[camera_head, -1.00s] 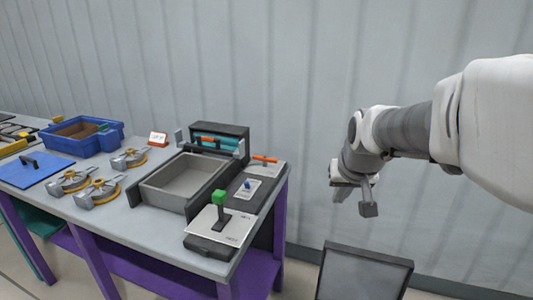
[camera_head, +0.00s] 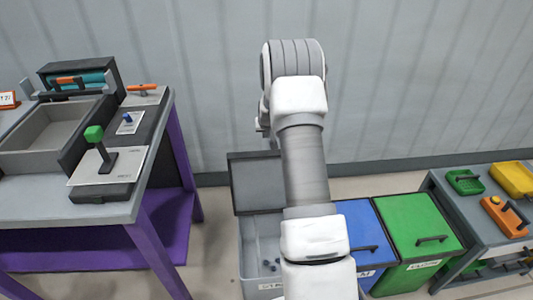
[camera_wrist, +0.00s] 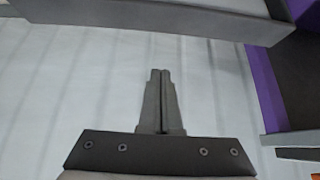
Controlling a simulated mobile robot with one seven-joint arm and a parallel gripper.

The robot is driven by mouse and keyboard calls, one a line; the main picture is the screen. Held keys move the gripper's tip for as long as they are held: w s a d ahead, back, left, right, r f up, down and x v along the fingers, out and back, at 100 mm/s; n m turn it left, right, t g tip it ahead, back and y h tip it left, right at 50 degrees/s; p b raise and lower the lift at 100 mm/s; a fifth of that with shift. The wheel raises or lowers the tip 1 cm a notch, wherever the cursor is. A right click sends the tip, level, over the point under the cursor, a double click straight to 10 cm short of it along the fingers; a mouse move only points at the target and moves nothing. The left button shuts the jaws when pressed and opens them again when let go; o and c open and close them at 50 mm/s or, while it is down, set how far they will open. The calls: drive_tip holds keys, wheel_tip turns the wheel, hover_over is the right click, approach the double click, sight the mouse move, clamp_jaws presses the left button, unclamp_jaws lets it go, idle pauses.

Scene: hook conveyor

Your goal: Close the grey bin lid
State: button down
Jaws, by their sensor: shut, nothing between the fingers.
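The grey bin (camera_head: 250,240) stands on the floor, right of the purple-legged table. Its dark-framed lid (camera_head: 256,186) is open and stands upright at the back of the bin. A few small dark items lie in the bin. My arm covers the right part of the bin and lid. In the wrist view my gripper (camera_wrist: 161,72) is shut and empty, with its fingers together and touching nothing that I can see. In the head view the fingers are hidden behind my arm, so their distance from the lid cannot be told.
A blue bin (camera_head: 368,232) and a green bin (camera_head: 418,222), both with lids shut, stand right of the grey bin. The table (camera_head: 120,211) is at left with a tray and a green-knobbed lever (camera_head: 95,135). A grey bench (camera_head: 460,210) is at far right.

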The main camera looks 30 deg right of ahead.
wheel_tip(320, 180, down, 10)
drive_tip(key=w+d+b, duration=0.1)
drive_tip(key=b, duration=0.1)
drive_tip(key=shift+w+d+r, duration=0.25)
drive_tip(key=shift+w+d, duration=0.05)
drive_tip(key=shift+w, duration=0.05)
idle(0.5)
drive_tip(key=shift+s+a, duration=0.1)
drive_tip(key=shift+s, duration=0.05)
idle(0.3)
